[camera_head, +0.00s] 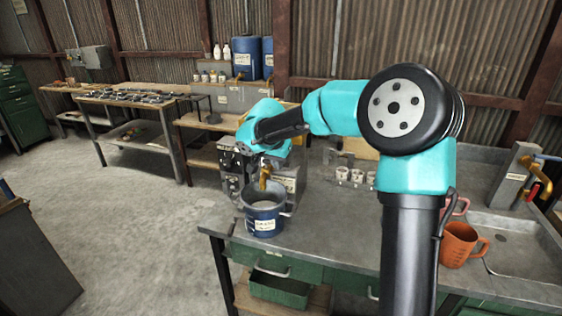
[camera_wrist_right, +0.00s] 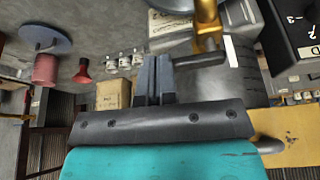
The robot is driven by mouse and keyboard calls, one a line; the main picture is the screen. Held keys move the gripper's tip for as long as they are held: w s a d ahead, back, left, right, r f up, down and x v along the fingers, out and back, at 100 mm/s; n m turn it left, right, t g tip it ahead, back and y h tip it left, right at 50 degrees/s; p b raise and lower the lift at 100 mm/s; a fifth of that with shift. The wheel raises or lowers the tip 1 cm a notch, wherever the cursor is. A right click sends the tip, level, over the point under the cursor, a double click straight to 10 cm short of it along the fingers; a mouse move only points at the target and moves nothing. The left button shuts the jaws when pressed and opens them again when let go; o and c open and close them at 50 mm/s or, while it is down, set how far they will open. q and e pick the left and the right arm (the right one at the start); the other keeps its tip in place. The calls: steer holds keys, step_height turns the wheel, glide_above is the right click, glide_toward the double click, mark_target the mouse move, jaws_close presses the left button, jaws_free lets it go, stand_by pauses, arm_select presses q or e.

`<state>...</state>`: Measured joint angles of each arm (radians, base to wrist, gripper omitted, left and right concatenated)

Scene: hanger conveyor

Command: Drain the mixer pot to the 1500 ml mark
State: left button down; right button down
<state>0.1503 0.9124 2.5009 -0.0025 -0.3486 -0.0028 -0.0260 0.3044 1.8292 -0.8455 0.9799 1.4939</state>
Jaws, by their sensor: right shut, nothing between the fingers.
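The mixer (camera_head: 290,184) stands on the bench, mostly hidden behind my right arm and a blue jug. Its brass tap (camera_head: 264,178) points down over the blue labelled jug (camera_head: 262,222). The level in the jug cannot be read. My right gripper (camera_head: 268,146) is above the tap, largely hidden by its own wrist. In the right wrist view its fingers (camera_wrist_right: 154,72) are shut and empty, close beside the dark lever (camera_wrist_right: 200,60) of the brass tap (camera_wrist_right: 207,20); whether they touch it I cannot tell. My left gripper is not in view.
Small white cups (camera_head: 350,175) stand behind my arm. Blue drums (camera_head: 247,58) are on a back bench. The bench front between the jugs is clear.

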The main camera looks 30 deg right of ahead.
steer(key=shift+s+a, duration=0.1)
steer(key=shift+a, duration=0.15)
steer(key=s+a+r, duration=0.4)
steer(key=a+r, duration=0.2)
steer(key=r, duration=0.3)
steer(key=shift+s+r, duration=0.15)
steer(key=shift+s, duration=0.15)
stand_by(0.4)
